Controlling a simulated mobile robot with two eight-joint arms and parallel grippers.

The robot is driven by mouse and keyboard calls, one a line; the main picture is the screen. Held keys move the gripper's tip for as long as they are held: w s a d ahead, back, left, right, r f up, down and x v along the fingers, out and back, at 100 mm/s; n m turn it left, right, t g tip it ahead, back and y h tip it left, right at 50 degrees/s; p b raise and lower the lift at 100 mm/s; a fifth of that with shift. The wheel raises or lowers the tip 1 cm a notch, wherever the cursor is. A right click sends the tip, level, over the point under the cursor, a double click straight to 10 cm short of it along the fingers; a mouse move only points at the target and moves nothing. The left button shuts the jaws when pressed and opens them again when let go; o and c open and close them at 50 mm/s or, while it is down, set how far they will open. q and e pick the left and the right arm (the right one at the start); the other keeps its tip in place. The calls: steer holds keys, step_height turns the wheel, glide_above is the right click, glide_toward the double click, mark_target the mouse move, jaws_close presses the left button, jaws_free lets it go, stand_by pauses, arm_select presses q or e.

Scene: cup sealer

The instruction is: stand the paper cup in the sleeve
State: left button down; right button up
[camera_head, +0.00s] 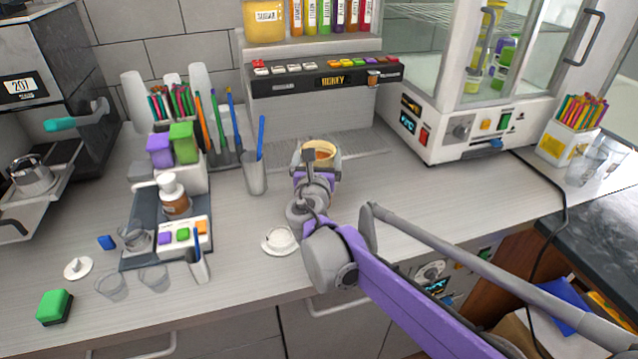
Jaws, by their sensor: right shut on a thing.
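The paper cup (319,149) shows as a round tan rim with brown inside, near the middle of the view. My right gripper (317,166) is shut on the cup, and its wrist and fingers hide most of the cup's side. The cup looks roughly upright, in front of the grey drip grate. I cannot make out the sleeve; it may be hidden behind my gripper. I cannot tell whether the cup touches anything beneath it. My left gripper is not in view.
A grey holder (255,174) with a blue stick stands left of the cup. A white lid-like disc (280,240) lies nearer on the counter. A dark tray (140,218) with a brown bottle (173,199) is further left. A white cabinet (450,125) stands at right. The counter right of my gripper looks clear.

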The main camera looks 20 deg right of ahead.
steer(key=shift+f, duration=2.75)
steer(key=shift+b, duration=0.3)
steer(key=shift+f, duration=0.35)
steer(key=o, duration=1.3)
steer(key=shift+c, duration=0.2)
steer(key=shift+r, duration=0.25)
steer(key=shift+s+a+r, duration=0.15)
steer(key=shift+s, duration=0.15)
steer(key=v, duration=1.1)
steer(key=shift+s, duration=0.2)
